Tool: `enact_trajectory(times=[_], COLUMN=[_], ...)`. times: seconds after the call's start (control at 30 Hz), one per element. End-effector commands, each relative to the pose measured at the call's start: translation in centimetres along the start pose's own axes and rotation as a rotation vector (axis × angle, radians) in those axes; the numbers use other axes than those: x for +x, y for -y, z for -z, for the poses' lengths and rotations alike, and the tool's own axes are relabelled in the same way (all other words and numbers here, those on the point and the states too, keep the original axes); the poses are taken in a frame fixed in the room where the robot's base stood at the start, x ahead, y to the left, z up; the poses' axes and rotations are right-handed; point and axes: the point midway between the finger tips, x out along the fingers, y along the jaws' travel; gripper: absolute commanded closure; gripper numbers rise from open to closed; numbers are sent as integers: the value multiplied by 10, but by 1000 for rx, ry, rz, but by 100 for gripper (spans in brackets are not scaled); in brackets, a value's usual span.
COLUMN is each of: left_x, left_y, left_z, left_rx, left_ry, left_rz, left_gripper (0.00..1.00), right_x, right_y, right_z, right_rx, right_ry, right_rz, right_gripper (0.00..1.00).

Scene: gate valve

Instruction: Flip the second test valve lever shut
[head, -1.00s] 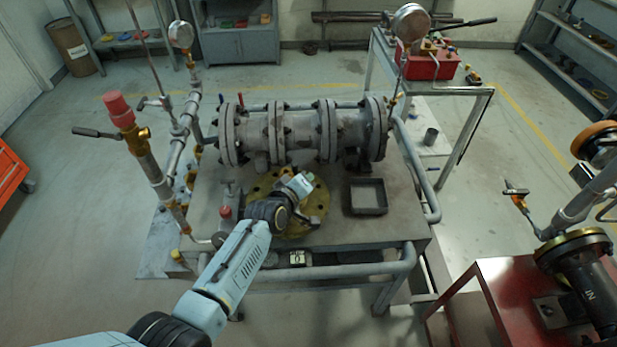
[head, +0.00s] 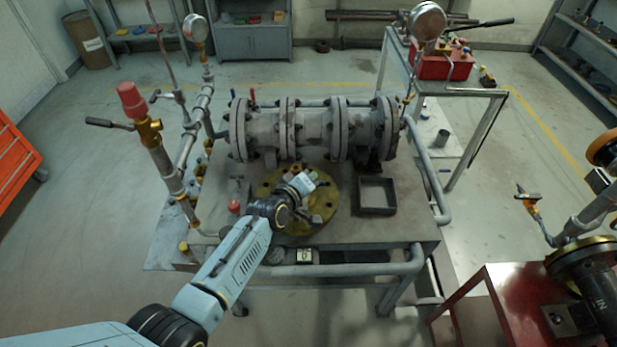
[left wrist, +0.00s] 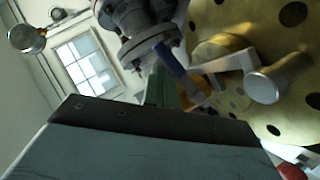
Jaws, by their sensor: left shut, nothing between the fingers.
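My left gripper (head: 304,184) is shut and empty above the round yellow flange plate (head: 270,190) on the metal bench. The plate also shows in the left wrist view (left wrist: 225,22), with a pale bracket and cylinder in front of it. A blue lever-like bar (left wrist: 172,62) and yellow fitting lie close ahead there. I cannot tell which lever is the second test valve's. On the left pipework a black-handled lever (head: 108,123) sticks out sideways by a brass valve with a red cap (head: 132,99). A small red lever (head: 252,97) stands upright by the flanged pipe. My right gripper is out of view.
The flanged grey pipe (head: 312,130) lies along the back of the bench. A square tray (head: 377,208) sits on its right side. A gauge (head: 195,27) stands at the left pipework. A red stand (head: 500,300) with pipework is at the right front.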

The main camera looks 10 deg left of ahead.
Motion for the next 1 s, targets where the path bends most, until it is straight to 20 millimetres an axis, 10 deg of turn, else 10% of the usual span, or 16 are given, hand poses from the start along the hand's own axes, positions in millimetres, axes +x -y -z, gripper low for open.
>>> enact_trajectory(times=[0.27,1.0], left_x=[6,-84], left_y=[-13,-47], left_z=[36,21], left_rx=[-1,-2], left_ry=[-9,-6], left_rz=[1,3], left_gripper=[100,100], right_x=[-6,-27], right_y=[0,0], right_z=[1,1], right_rx=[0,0], right_ry=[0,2], right_rz=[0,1], right_gripper=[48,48])
